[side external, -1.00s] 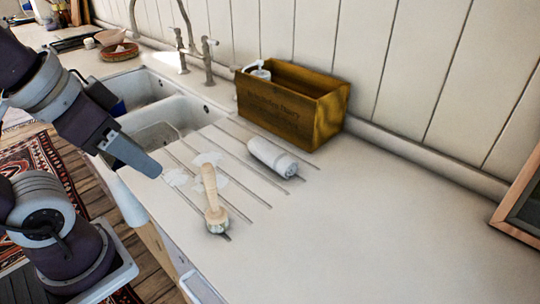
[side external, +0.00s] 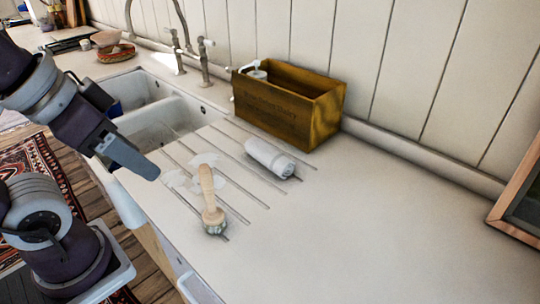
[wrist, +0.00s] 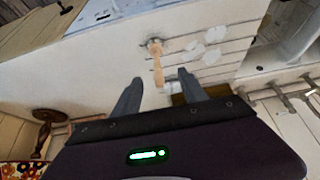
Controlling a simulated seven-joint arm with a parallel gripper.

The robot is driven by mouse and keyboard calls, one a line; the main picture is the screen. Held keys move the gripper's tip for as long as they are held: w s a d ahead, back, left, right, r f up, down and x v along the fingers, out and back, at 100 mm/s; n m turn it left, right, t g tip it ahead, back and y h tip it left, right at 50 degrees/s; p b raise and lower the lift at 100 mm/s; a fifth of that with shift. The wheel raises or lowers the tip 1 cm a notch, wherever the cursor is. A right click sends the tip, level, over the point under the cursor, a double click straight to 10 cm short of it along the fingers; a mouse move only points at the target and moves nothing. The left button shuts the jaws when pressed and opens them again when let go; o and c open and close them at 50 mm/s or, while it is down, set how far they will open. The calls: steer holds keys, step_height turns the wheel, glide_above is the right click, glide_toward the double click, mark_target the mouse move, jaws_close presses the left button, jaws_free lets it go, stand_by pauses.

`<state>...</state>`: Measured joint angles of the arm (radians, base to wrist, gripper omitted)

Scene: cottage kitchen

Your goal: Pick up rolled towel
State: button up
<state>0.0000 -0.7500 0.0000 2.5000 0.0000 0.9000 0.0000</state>
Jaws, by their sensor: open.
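The rolled towel (side external: 268,157) is white and lies on the grooved drainboard of the counter, just in front of a wooden box. My gripper (side external: 142,164) is above the sink-side edge of the counter, left of the towel and well apart from it. In the wrist view, my gripper's two fingers (wrist: 160,88) are spread with nothing held between them. I cannot make out the towel clearly in the wrist view; the fingers and gripper body cover part of that area.
A wooden-handled brush (side external: 209,192) lies on the drainboard between my gripper and the towel, nearer the front. The wooden box (side external: 285,109) holds a white pump bottle (side external: 257,72). The sink (side external: 165,110) is at left. Counter to the right of the towel is clear.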

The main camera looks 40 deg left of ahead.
steer(key=o, duration=0.5)
steer(key=n+g, duration=0.3)
steer(key=n, duration=1.4)
glide_above(268, 148)
steer(key=s, duration=0.3)
steer(key=s+x, duration=0.2)
steer(key=x, duration=1)
steer(key=shift+s+f, duration=0.3)
steer(key=shift+f, duration=0.25)
steer(key=x, duration=0.4)
steer(key=w+x, duration=0.1)
steer(key=x, duration=0.3)
steer(key=shift+w+r, duration=0.1)
steer(key=shift+r, duration=0.05)
steer(key=shift+c, duration=0.2)
